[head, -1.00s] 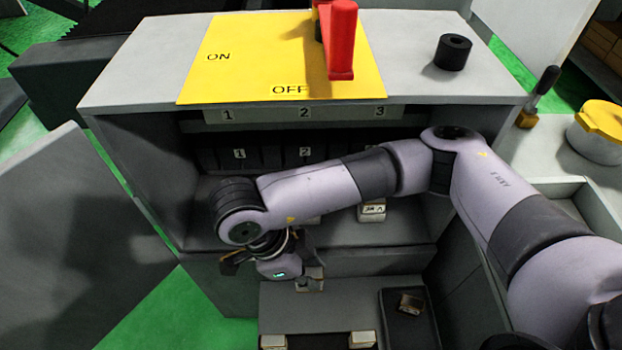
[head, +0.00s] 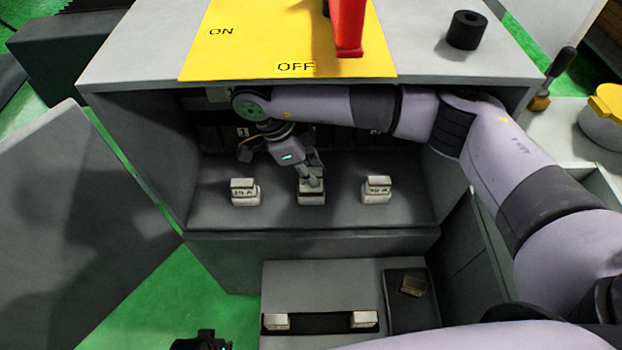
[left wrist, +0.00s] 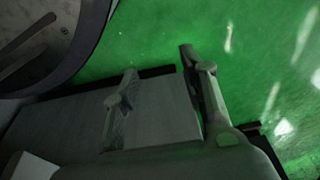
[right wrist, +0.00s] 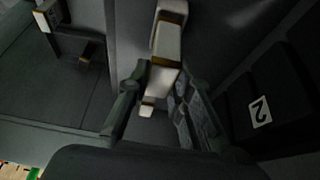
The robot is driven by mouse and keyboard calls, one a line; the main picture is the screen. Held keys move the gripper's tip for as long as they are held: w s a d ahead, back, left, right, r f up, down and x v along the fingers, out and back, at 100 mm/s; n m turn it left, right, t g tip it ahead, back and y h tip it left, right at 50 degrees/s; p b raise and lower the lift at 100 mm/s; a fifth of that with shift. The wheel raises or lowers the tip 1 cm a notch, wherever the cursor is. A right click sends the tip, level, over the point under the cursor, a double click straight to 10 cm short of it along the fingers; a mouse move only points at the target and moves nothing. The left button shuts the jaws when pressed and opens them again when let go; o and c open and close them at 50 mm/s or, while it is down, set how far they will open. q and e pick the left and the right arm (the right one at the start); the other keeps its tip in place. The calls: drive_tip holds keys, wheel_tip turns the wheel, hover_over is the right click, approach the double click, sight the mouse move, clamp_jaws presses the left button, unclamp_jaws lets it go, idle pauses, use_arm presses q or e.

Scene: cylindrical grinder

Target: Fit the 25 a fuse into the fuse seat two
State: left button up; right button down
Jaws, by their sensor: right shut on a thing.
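The 25 A fuse, a small block with white ends, seems to be the one in my right gripper (head: 312,177); its rating is not readable. That gripper is shut on the fuse (right wrist: 165,48) in the right wrist view. In the head view it is inside the cabinet, at the middle white seat (head: 312,198), apparently fuse seat two. I cannot tell whether the fuse is seated or just above. A "2" label (right wrist: 260,111) shows beside it. My left gripper (left wrist: 155,90) is open and empty, low near the grey surface and green floor.
White blocks stand left (head: 244,191) and right (head: 377,189) of the middle seat. A lower rack (head: 320,324) holds two fuses, beside a dark tray (head: 398,318) with a brownish piece (head: 412,287). The cabinet top (head: 430,70) overhangs my right arm.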

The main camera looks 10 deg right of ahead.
wheel_tip(320, 180, down, 3)
drive_tip(key=shift+f, duration=0.2)
drive_tip(key=shift+w, duration=0.1)
use_arm(q)
drive_tip(key=shift+r, duration=0.4)
use_arm(e)
drive_tip(key=shift+f, duration=0.15)
drive_tip(key=c, duration=1.9)
unclamp_jaws()
drive_tip(key=shift+o, duration=2.3)
use_arm(q)
drive_tip(key=shift+w+r, duration=0.35)
drive_tip(key=shift+w, duration=0.05)
